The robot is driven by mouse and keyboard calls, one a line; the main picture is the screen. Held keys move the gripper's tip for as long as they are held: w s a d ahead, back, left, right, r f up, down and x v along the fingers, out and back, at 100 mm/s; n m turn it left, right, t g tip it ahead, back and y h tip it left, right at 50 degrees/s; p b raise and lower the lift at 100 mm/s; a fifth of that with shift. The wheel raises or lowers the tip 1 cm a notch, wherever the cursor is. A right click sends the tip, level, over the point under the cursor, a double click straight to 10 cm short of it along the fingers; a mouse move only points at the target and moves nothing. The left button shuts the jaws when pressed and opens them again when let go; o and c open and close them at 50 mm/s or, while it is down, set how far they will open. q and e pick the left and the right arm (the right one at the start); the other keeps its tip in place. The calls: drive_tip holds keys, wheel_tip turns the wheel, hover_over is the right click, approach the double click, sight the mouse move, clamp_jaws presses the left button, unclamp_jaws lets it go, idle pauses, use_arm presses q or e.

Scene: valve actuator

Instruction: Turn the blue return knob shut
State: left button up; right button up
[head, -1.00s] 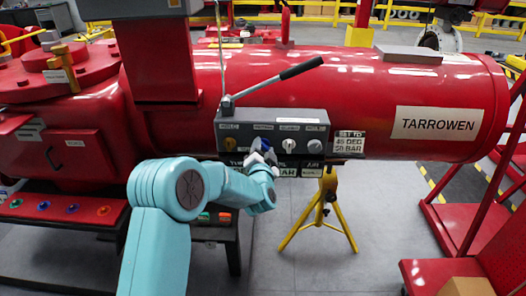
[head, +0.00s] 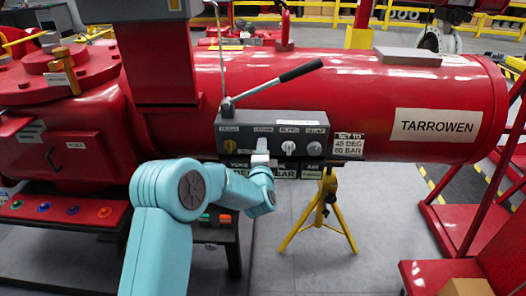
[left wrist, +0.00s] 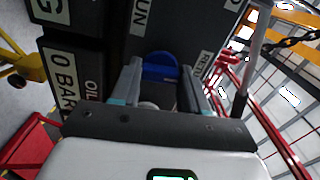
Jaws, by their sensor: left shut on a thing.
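The blue return knob (left wrist: 160,66) shows in the left wrist view between the two fingers of my left gripper (left wrist: 161,72). The fingers lie along both sides of the knob, shut on it. In the head view my left gripper (head: 262,153) is at the front of the dark control block (head: 302,122), at the second knob position from the left. It hides the blue knob there. A label with part of a return marking is beside the knob in the wrist view. My right gripper is in neither view.
A brass knob (head: 230,145) is left of my gripper; a white knob (head: 289,147) and a grey knob (head: 314,148) are right of it. A lever with a black handle (head: 300,71) rises above the block. The red cylinder (head: 400,90) is behind. A yellow stand (head: 321,210) is below.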

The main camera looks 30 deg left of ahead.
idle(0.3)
use_arm(q)
drive_tip(key=o, duration=1.1)
drive_tip(key=shift+a, duration=0.1)
drive_tip(key=shift+c, duration=0.2)
drive_tip(key=b+v, duration=0.2)
drive_tip(key=v, duration=1.4)
